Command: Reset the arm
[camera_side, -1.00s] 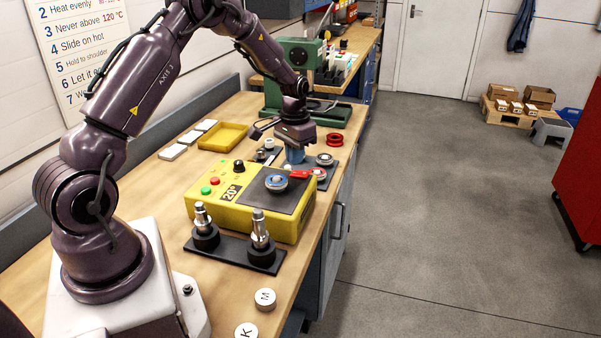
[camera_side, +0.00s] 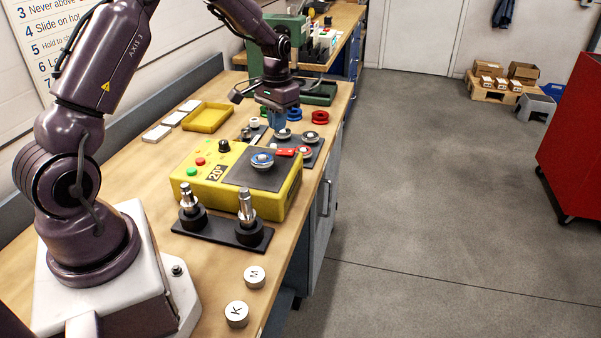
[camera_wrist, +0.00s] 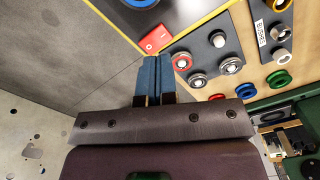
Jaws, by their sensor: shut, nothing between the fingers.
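My gripper (camera_side: 277,126) is shut and empty, its blue fingers pointing down above the dark bearing board. In the wrist view the closed blue fingers (camera_wrist: 155,62) show near the heater's red switch (camera_wrist: 155,38). The yellow heater (camera_side: 240,203) reads 20° and stands nearer the side camera than my gripper. A bearing with a blue ring (camera_side: 262,160) lies on its dark top. My arm is bent and reaches over the bench.
The dark board (camera_side: 298,140) holds several bearings under and beside my gripper. A black stand with two shafts (camera_side: 222,233) is in front of the heater. A yellow tray (camera_side: 207,117) is at the left. Coloured rings (camera_side: 320,117) lie behind the board, near a green press (camera_side: 318,94).

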